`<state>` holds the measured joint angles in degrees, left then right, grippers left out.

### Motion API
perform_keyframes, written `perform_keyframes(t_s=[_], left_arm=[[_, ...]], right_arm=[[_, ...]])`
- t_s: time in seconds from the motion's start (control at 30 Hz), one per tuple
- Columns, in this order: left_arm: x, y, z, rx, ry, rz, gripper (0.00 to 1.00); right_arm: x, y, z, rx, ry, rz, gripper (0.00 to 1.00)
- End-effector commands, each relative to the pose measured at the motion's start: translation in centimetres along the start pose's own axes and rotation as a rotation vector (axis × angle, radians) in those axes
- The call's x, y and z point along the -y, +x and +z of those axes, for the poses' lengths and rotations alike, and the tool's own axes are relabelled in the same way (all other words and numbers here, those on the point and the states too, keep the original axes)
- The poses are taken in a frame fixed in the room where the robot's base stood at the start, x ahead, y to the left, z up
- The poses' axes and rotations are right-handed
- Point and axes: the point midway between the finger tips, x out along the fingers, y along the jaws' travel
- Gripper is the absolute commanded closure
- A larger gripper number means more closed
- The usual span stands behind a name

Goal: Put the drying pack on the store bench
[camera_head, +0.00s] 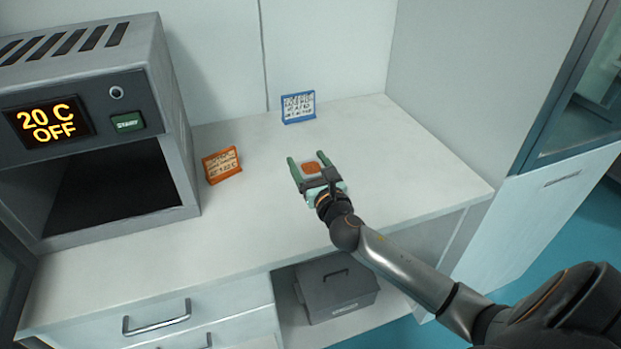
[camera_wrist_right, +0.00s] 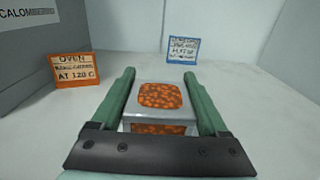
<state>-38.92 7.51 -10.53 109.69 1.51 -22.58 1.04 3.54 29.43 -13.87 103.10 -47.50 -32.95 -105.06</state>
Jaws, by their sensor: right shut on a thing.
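The drying pack (camera_wrist_right: 158,104) is a small pale box with orange beads behind windows on its top and front. It lies between the green fingers of my right gripper (camera_wrist_right: 160,92), which touch its sides. In the head view the pack (camera_head: 311,168) shows as a small orange patch between the fingertips of the right gripper (camera_head: 309,161), over the white bench top (camera_head: 400,150). I cannot tell whether the pack rests on the bench or is held just above it. My left gripper is not in view.
An oven (camera_head: 90,120) reading "20 C OFF" stands open at the left. An orange sign (camera_head: 222,165) and a blue sign (camera_head: 298,107) stand on the bench. A grey case (camera_head: 337,287) sits on a shelf below. The bench's right side is clear.

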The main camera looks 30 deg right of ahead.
Motion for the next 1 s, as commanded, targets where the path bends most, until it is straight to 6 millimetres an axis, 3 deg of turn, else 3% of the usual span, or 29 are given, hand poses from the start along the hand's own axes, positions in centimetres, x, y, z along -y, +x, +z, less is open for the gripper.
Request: perform_keyframes(t_s=[0.17,0.4,0.8,0.83,1.0], left_arm=[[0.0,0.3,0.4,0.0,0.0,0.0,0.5],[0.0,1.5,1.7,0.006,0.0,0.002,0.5],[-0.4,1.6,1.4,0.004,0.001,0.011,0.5],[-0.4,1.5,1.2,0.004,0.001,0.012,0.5],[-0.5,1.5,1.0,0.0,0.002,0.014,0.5]], right_arm=[[0.5,0.6,-0.8,0.002,0.0,-0.001,0.86],[0.8,0.8,-4.4,-0.001,0.003,-0.002,0.86],[0.8,0.8,-4.7,0.001,-0.001,0.0,0.86],[0.8,0.8,-4.6,0.0,-0.001,0.0,0.19],[0.8,0.8,-4.6,0.0,-0.001,0.0,0.0]])
